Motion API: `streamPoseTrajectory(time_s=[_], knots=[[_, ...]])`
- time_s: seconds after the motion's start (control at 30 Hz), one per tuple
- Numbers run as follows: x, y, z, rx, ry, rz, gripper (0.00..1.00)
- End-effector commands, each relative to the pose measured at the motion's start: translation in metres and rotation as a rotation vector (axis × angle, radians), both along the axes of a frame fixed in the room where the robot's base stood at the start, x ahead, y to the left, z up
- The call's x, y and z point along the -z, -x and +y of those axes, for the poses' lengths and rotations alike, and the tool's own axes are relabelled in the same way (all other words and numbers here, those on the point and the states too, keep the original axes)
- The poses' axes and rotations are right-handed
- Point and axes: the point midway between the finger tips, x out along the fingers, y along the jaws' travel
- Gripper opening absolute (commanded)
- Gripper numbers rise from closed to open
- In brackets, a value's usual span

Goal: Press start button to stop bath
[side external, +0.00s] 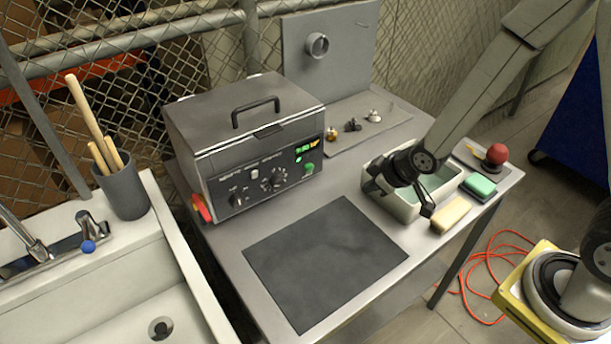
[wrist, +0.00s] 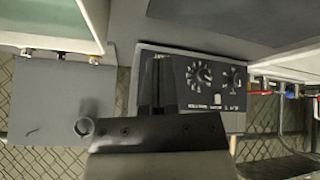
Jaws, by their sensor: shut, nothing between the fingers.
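The bath (side external: 255,140) is a grey box with a black-handled lid, which is closed. Its front panel has a lit green display (side external: 304,150), dark knobs (side external: 274,180) and a green button (side external: 309,168) at the right end. My gripper (side external: 400,192) is to the right of the bath, above the white basin, and apart from the panel. In the wrist view my gripper (wrist: 157,85) is shut and empty, with the control panel (wrist: 215,95) behind it, upside down. The green button is not visible there; the fingers may cover it.
A white basin (side external: 385,209) stands under my gripper, with a tan sponge (side external: 451,215) and a green block (side external: 480,185) beside it. A dark mat (side external: 325,262) lies clear in front of the bath. A red ball-topped knob (side external: 497,153) is at the right table corner. A sink (side external: 110,285) is left.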

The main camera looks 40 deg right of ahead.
Motion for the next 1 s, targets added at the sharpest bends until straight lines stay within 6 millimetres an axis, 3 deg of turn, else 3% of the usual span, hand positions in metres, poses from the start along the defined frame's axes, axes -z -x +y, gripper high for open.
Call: streamPoseTrajectory(time_s=[0.4,1.0], knots=[[0.034,-0.027,0.036,-0.193,0.007,-0.192,0.0],[0.039,-0.03,0.043,-0.226,0.006,-0.233,0.0]])
